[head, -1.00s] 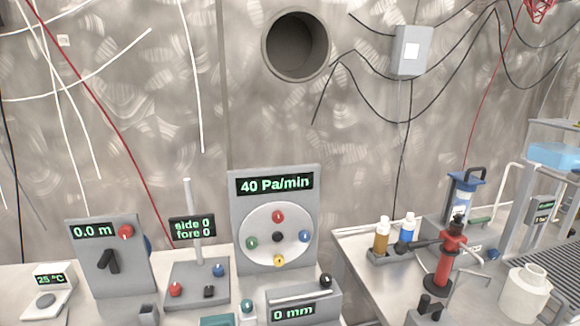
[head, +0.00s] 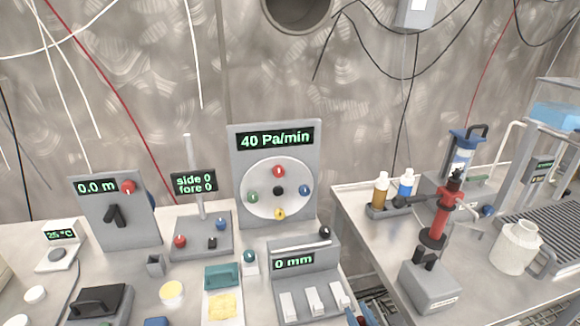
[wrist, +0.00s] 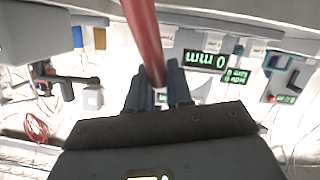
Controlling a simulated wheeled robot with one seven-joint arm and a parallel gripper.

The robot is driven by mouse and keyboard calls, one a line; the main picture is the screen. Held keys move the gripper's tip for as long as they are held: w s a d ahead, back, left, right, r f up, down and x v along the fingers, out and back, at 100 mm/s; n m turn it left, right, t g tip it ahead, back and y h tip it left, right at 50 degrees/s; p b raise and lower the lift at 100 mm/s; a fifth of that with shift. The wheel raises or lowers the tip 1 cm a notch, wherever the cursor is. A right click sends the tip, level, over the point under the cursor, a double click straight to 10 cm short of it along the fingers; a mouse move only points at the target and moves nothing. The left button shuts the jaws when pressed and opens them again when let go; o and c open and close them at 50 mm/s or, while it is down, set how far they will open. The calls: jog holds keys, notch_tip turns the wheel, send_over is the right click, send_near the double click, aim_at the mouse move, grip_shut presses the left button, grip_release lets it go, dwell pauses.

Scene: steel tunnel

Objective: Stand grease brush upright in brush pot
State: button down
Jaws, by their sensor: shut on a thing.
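My gripper (wrist: 158,72) shows in the wrist view with both fingers closed around a red rod (wrist: 147,35), which I take to be the grease brush's handle. The rod runs from between the fingers out past the top edge, so its far end and any bristles are out of view. My gripper does not show clearly in the head view.
The gauge panel (head: 277,175) and 0 mm box (head: 300,262) stand right. A gap separates the right bench (head: 470,260).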

jog(key=w+d+f+m+h, duration=0.1)
jog(key=d+f+h, duration=0.1)
jog(key=d, duration=0.6)
jog(key=shift+d+f+m, duration=0.25)
jog(key=shift+f+m, duration=0.05)
jog(key=shift+f, duration=0.25)
jog(key=shift+a, duration=0.1)
